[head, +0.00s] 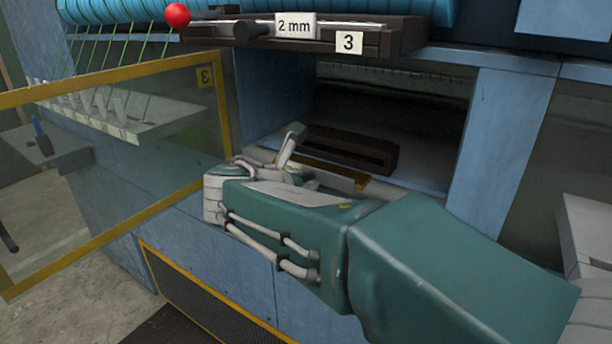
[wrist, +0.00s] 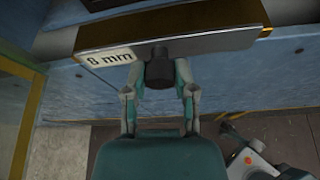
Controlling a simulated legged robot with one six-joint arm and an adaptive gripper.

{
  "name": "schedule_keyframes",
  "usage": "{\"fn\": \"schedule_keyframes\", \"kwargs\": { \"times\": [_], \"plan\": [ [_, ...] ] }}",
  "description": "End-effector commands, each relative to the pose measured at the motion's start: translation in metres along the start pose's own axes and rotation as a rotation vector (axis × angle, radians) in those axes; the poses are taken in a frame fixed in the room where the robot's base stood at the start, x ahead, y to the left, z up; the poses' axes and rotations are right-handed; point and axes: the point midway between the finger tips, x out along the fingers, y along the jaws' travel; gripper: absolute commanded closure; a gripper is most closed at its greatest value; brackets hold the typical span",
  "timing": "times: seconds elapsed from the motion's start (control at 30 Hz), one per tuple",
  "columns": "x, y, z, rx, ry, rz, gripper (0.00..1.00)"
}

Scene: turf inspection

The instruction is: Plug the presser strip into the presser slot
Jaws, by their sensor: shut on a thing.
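My gripper (wrist: 159,80) is shut on the dark round knob (wrist: 159,67) of a presser strip (wrist: 190,42). The strip has a dark face, a brass-coloured edge and a white label that seems to read 6 or 8 mm. In the head view my gripper (head: 290,160) is at the mouth of the machine opening, and my arm hides much of the strip, whose brownish edge (head: 348,179) shows. A dark block with a long recess (head: 350,148), perhaps the presser slot, lies inside, behind the strip. Whether they touch cannot be told.
A yellow-framed glass door (head: 120,160) stands open at left. A blue post (head: 500,150) bounds the opening at right.

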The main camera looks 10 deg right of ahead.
Motion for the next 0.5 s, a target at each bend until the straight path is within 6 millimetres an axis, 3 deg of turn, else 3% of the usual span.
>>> {"fn": "schedule_keyframes", "kwargs": {
  "times": [0.33, 0.5],
  "plan": [
    [-0.003, 0.001, -0.001, 0.001, -0.002, 0.004, 1.00],
    [0.009, -0.001, 0.005, 0.004, -0.002, 0.002, 1.00]
  ]
}}
